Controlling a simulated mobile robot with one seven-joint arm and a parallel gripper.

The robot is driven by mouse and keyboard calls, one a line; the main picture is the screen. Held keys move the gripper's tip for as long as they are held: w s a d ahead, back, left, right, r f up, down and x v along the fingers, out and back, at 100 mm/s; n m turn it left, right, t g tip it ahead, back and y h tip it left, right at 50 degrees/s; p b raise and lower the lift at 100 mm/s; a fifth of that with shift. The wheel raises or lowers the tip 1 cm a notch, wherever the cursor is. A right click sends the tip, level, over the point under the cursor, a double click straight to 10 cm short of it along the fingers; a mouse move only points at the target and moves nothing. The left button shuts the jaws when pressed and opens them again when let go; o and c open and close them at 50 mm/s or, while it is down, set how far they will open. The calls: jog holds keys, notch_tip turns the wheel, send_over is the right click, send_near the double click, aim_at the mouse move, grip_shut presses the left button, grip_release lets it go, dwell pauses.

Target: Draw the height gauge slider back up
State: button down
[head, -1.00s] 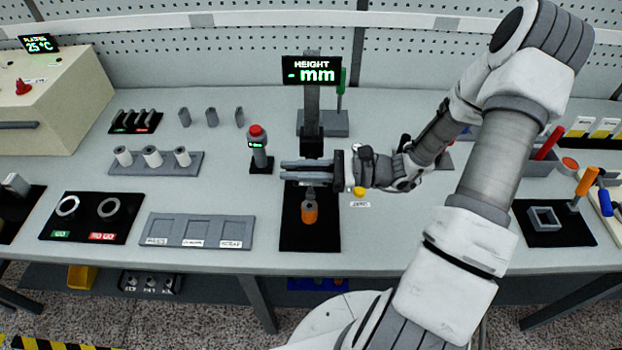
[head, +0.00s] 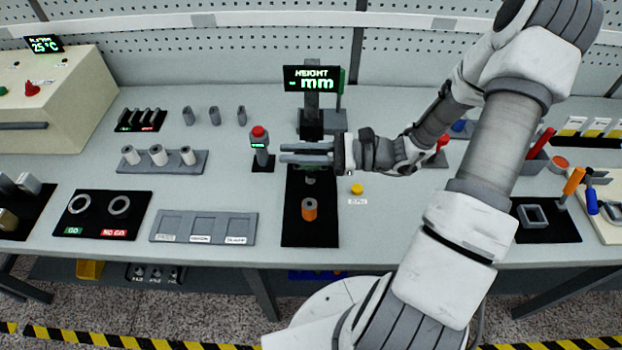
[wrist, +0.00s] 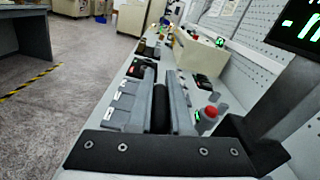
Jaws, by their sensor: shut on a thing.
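The height gauge stands at the middle of the bench, with a grey column (head: 312,103) and a display (head: 312,79) reading "HEIGHT - mm". My gripper (head: 304,153) reaches in from the right in front of the column, its fingers pointing left. It is shut on the slider, which my fingers mostly hide in the head view. In the wrist view a dark rounded part of the slider (wrist: 160,108) sits between the two fingers. The slider's small grey tip (head: 310,180) shows below my gripper. An orange spindle (head: 309,210) stands on the black gauge base (head: 309,236), apart from the tip.
A red-topped post (head: 260,146) stands close left of my fingertips. A yellow button (head: 357,189) is right of the base. A grey three-pocket tray (head: 204,240) and a rack of white cylinders (head: 162,169) lie to the left. Open bench lies between the left-hand fixtures.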

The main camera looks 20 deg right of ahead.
jog(key=shift+r+p, duration=2.25)
jog(key=shift+r, duration=0.7)
jog(key=c, duration=0.8)
grip_release()
jog(key=shift+c, duration=0.2)
jog(key=shift+d, duration=0.1)
jog(key=v, duration=0.7)
jog(key=shift+p, duration=0.35)
